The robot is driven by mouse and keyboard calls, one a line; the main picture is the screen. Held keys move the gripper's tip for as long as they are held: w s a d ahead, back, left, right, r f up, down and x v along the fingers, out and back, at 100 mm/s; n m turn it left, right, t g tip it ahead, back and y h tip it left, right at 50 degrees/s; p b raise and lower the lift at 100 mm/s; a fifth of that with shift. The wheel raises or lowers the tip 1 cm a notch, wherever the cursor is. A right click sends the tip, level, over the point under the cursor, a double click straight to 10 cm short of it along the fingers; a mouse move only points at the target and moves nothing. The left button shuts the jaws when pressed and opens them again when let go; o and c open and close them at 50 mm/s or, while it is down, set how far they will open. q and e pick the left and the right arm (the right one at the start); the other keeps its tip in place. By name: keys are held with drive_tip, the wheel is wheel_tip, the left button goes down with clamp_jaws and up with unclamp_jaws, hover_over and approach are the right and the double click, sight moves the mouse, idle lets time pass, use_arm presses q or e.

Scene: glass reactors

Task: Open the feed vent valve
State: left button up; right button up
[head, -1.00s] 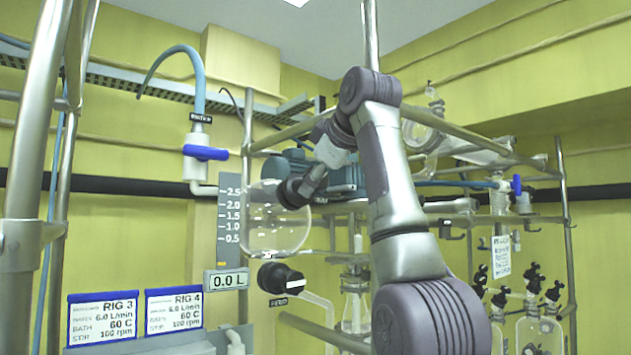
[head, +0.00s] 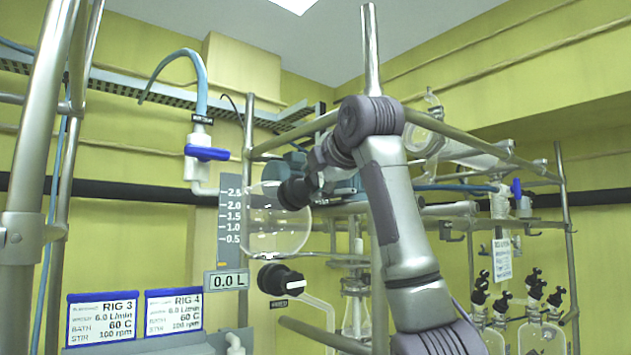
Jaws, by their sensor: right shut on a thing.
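A clear round glass feed vessel (head: 265,225) hangs beside the level scale, which reads 0.0 L and looks empty. A round black knob (head: 292,195) sits at its upper right and appears to be the vent valve; I cannot read a label on it. My right gripper (head: 308,188) is shut on this black knob. The fingers are partly hidden by the wrist, and the knob's turn cannot be told. A second black knob with a white pointer (head: 285,281) is below the vessel, with a small dark label, apart from the gripper. My left gripper is not in view.
A blue-handled valve (head: 207,153) on a hose stands at the left. Rig cards (head: 173,312) are at lower left. Metal rails (head: 470,135) and glassware with black-capped bottles (head: 540,330) fill the right. A steel post (head: 35,150) is close on the left.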

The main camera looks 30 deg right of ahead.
drive_tip(key=n+t, duration=0.1)
drive_tip(key=n, duration=0.3)
drive_tip(key=shift+w+f+p, duration=0.1)
drive_tip(key=shift+f+p, duration=0.05)
drive_tip(key=shift+p, duration=0.15)
drive_tip(key=n+t+y+p, duration=0.1)
drive_tip(key=n, duration=0.4)
drive_tip(key=shift+d+p, duration=0.1)
drive_tip(key=shift+p, duration=0.25)
drive_tip(key=n+y, duration=0.1)
drive_tip(key=n, duration=0.1)
drive_tip(key=shift+n+t, duration=0.3)
drive_tip(key=shift+n, duration=0.1)
drive_tip(key=shift+n+y+p, duration=0.3)
drive_tip(key=shift+n+y, duration=0.3)
drive_tip(key=shift+n, duration=0.7)
drive_tip(key=o, duration=1.2)
drive_tip(key=shift+c, duration=0.2)
